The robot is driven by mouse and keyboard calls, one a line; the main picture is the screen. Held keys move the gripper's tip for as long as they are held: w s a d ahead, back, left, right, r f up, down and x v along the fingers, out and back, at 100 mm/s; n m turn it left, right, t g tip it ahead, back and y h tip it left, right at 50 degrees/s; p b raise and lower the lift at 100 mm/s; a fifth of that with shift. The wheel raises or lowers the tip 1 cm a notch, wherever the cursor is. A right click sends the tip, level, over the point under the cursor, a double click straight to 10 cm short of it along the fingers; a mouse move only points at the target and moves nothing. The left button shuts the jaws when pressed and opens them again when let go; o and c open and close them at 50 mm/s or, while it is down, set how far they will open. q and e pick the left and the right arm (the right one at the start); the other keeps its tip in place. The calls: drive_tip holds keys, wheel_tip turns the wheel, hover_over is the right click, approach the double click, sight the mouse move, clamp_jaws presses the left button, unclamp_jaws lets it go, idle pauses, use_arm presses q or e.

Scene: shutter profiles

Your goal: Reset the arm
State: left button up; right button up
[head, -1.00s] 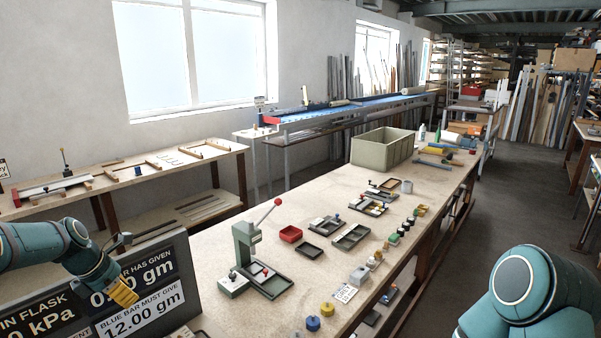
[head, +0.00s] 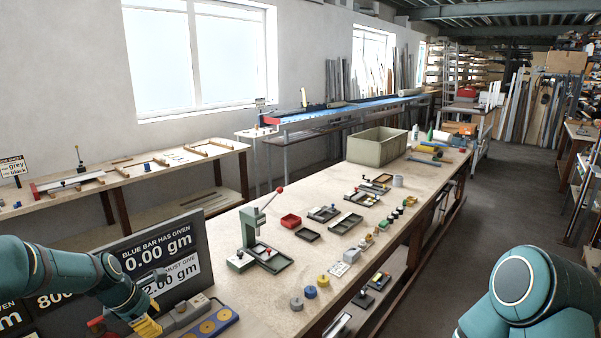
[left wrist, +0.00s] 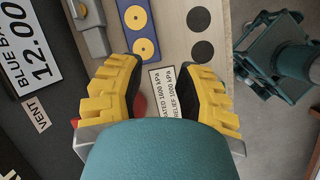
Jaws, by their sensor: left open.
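My left arm comes in from the left in the head view. Its yellow-fingered left gripper (head: 147,328) is at the lower left, in front of the dark display board (head: 180,240). In the left wrist view the left gripper (left wrist: 160,90) has its two yellow fingers spread apart, with nothing held between them. Below the fingers are the bench top and a printed label (left wrist: 176,92). A red round thing shows partly behind the left finger. My right arm shows at the lower right of the head view; its gripper is out of the picture.
A blue panel with yellow discs (head: 212,324) lies close beside the left gripper. A green lever press (head: 252,240), small trays and a large grey-green bin (head: 377,148) stand along the bench. Open floor (head: 440,270) lies right of the bench.

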use_arm(q)
drive_tip(key=s+d+f+m, duration=0.1)
drive_tip(key=d+f+m, duration=0.1)
drive_tip(key=d+f, duration=0.1)
drive_tip(key=s+d+f+m, duration=0.2)
drive_tip(key=d+f+m, duration=0.1)
drive_tip(key=d+f, duration=0.1)
drive_tip(key=s+d+f+m, duration=0.1)
drive_tip(key=d+f+m, duration=0.1)
drive_tip(key=d+f, duration=0.1)
drive_tip(key=shift+s+d+f+m+g, duration=0.2)
drive_tip(key=shift+d+f+m+g, duration=0.15)
drive_tip(key=shift+f, duration=0.2)
drive_tip(key=s+d+f+m, duration=0.4)
drive_tip(key=s+d+m, duration=0.3)
drive_tip(key=s, duration=0.1)
drive_tip(key=s+d+f+m, duration=0.4)
drive_tip(key=s+d+m, duration=0.3)
drive_tip(key=s, duration=0.2)
wheel_tip(320, 180, down, 11)
drive_tip(key=b, duration=1)
drive_tip(key=shift+s+d+r+g+h, duration=0.2)
drive_tip(key=shift+s+d+g+h, duration=0.05)
drive_tip(key=shift+g+h, duration=0.15)
use_arm(e)
wheel_tip(320, 180, down, 11)
drive_tip(key=shift+s+a+g, duration=0.25)
drive_tip(key=shift+g, duration=0.05)
